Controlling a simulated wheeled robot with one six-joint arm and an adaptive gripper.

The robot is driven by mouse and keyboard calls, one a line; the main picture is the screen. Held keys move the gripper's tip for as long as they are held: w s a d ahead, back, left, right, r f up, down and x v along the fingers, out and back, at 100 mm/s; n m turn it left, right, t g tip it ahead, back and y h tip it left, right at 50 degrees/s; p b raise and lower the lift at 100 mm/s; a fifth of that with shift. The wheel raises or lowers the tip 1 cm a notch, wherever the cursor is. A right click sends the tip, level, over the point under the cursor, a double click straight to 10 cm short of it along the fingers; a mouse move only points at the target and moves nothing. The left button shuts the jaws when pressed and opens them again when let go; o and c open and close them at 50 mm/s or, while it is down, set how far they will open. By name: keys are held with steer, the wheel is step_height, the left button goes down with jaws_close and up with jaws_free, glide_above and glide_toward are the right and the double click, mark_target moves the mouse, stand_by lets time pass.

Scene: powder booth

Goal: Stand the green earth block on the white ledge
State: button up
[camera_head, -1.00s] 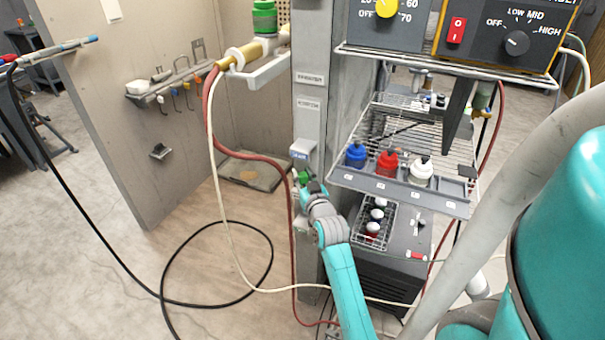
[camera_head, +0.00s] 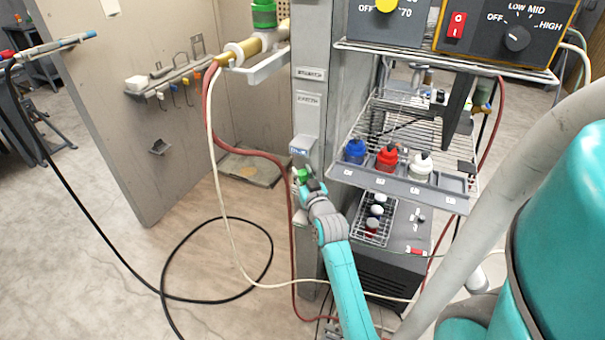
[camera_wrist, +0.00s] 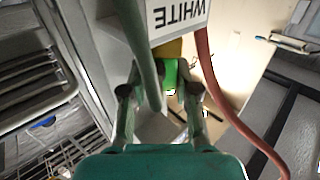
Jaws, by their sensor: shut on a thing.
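The green earth block (camera_head: 300,175) is between the fingers of my gripper (camera_head: 307,184), which is shut on it. In the head view it is beside the grey post, just below the small pale ledge (camera_head: 300,143). In the wrist view the block (camera_wrist: 169,75) shows green between the finger ends, with a yellow patch above it. A tag reading WHITE (camera_wrist: 178,14) appears upside down close above. My gripper (camera_wrist: 160,92) partly hides the block. I cannot tell whether the block touches the ledge or post.
A red hose (camera_head: 270,158) and a pale hose run close left of the post. To its right, a wire rack tray (camera_head: 400,188) carries blue, red and white bottles. A grey cabinet (camera_head: 400,245) stands beneath. Black cable loops over the open floor at left.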

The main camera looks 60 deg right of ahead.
steer(key=shift+f, duration=0.1)
steer(key=o, duration=1.1)
steer(key=v, duration=1.2)
